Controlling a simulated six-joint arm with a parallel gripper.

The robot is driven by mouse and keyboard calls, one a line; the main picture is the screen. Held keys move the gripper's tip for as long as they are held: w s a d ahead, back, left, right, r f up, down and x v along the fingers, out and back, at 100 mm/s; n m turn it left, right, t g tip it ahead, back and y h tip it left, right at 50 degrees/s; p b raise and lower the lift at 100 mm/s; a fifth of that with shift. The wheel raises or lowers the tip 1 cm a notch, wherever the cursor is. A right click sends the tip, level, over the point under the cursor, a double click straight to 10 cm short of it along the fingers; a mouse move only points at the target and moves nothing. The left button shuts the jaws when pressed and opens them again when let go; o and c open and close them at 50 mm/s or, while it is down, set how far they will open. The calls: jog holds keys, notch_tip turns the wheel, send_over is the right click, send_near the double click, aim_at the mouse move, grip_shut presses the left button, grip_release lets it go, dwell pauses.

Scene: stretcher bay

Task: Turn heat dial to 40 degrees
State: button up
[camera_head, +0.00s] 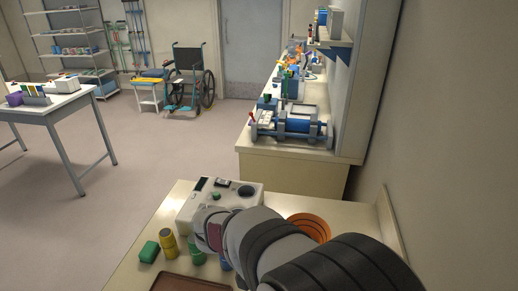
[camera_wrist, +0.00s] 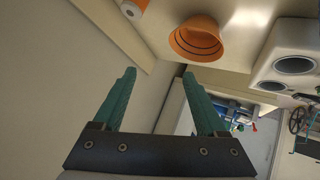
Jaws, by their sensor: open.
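A white device (camera_head: 191,214) stands on the near bench in the head view, with a dark display, a green knob (camera_head: 216,196) and a black round knob (camera_head: 246,191) on top. I cannot read which one is the heat dial or its setting. My arm covers the device's front part. In the wrist view a white housing (camera_wrist: 285,40) with dark round parts sits at the right edge, apart from my fingers. My gripper (camera_wrist: 158,73) has two teal fingers spread wide with nothing between them. The fingers are hidden in the head view.
An orange bowl (camera_wrist: 197,42) is beyond the fingertips in the wrist view. A green block (camera_head: 149,251), a yellow cylinder (camera_head: 168,244) and a brown tray (camera_head: 190,282) are on the near bench (camera_head: 122,277). A wall runs along the right. Open floor lies left.

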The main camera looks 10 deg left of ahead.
jog(key=w+a+f+n+t+y, duration=0.1)
jog(key=a+f+n+t+y, duration=0.2)
jog(key=a, duration=1.1)
jog(key=w+a+f+n+t+y, duration=0.1)
jog(key=a+f+t+y, duration=0.3)
jog(key=a, duration=0.9)
jog(key=x, duration=0.5)
jog(key=f+x, duration=0.1)
jog(key=x, duration=1)
jog(key=shift+s+a+f, duration=0.1)
jog(key=shift+s+f, duration=0.1)
jog(key=shift+c, duration=0.3)
